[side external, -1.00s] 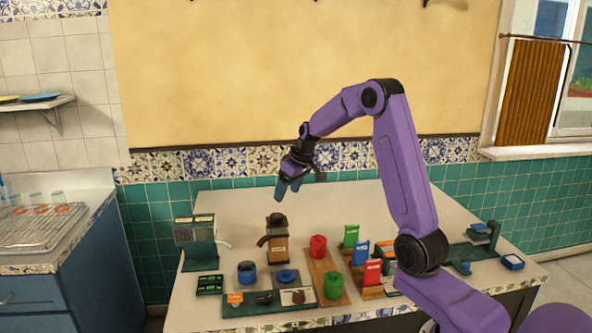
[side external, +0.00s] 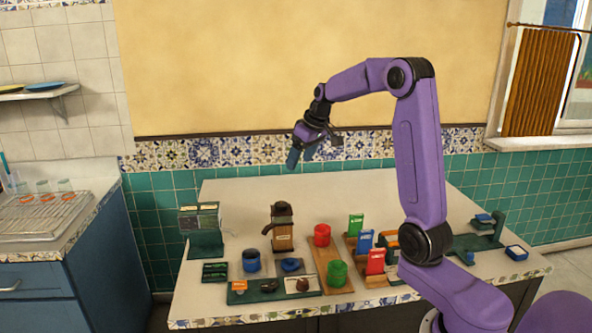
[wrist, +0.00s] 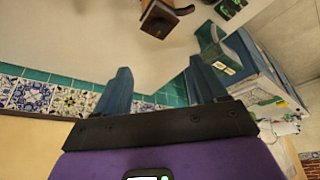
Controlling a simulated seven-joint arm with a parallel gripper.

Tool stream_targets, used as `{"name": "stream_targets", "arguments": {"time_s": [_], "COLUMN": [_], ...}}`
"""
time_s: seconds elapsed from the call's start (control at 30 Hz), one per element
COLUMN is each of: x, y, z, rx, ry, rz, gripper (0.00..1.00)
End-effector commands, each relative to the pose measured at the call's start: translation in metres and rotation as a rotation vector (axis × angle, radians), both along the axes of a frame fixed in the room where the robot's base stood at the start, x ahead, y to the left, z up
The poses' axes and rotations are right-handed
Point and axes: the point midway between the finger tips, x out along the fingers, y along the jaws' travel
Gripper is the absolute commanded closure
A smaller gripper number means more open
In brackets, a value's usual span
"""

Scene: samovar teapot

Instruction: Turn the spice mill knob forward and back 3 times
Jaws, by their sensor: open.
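A brown, upright device (side external: 282,238) with a dark top and a dark arm on its left side stands near the back of the table. It looks like the spice mill, but its knob is too small to make out. In the wrist view the brown device (wrist: 158,20) is at the top edge, partly cut off, with a reddish-brown handle beside it. My gripper (side external: 300,160) hangs in the air well above and behind it, touching nothing. In the wrist view my gripper (wrist: 160,88) has its two blue fingers wide apart with nothing between them.
A green stand (side external: 202,238) is left of the brown device. Upright coloured cards (side external: 365,241) are further right. The table behind the device is bare.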

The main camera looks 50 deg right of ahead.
Motion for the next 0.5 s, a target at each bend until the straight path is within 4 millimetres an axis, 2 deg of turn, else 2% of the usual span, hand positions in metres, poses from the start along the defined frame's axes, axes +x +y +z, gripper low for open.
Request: {"name": "stream_targets", "arguments": {"time_s": [0.23,0.5], "x": [0.004,0.021], "y": [0.000,0.000], "z": [-0.010,-0.052], "rx": [0.001,0.002], "ry": [0.001,0.003], "rz": [0.000,0.002], "gripper": [0.29,0.29]}}
